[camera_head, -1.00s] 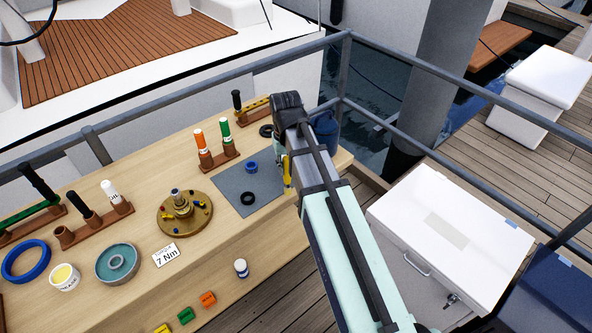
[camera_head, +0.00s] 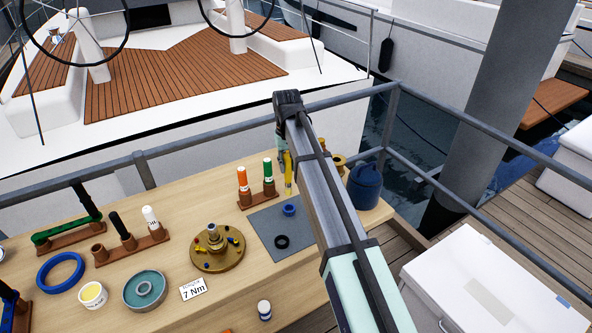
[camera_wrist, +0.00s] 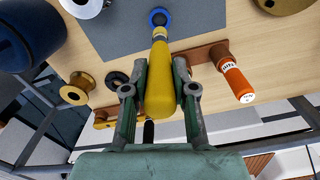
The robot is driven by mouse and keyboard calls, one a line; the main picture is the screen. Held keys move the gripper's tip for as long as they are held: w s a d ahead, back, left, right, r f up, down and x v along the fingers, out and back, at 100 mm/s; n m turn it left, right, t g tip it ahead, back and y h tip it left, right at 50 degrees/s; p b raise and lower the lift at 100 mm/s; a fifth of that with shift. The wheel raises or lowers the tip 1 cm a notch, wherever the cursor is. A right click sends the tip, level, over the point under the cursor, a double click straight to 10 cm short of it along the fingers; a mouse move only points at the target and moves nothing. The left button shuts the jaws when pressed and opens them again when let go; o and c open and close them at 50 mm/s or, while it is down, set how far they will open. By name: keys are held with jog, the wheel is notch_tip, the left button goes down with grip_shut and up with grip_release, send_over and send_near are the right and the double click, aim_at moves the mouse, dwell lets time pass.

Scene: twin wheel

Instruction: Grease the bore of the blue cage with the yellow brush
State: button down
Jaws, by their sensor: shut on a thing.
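My gripper (camera_wrist: 159,84) is shut on the yellow brush (camera_wrist: 160,85), with a finger on each side of its handle. In the head view the yellow brush (camera_head: 288,172) hangs roughly upright below the gripper (camera_head: 284,150), partly hidden by my arm. The small blue cage (camera_head: 289,210) lies on the grey mat (camera_head: 263,225). The brush tip is just above the cage in the head view. In the wrist view the tip points at the blue cage (camera_wrist: 158,17) and partly overlaps its near edge. I cannot tell whether they touch.
A black ring (camera_head: 282,241) lies on the mat. A rack with orange (camera_head: 243,180) and green (camera_head: 268,169) handled tools stands behind left. A brass hub (camera_head: 216,249) is left, beyond it a teal dish (camera_head: 145,291) and grease tub (camera_head: 93,294). A blue container (camera_head: 364,185) stands right.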

aim_at(289, 186)
dwell(0.4)
jog(key=shift+f+b, duration=0.75)
jog(key=shift+f, duration=2.45)
jog(key=shift+f+b, duration=0.45)
jog(key=shift+f, duration=0.95)
jog(key=shift+r, duration=0.15)
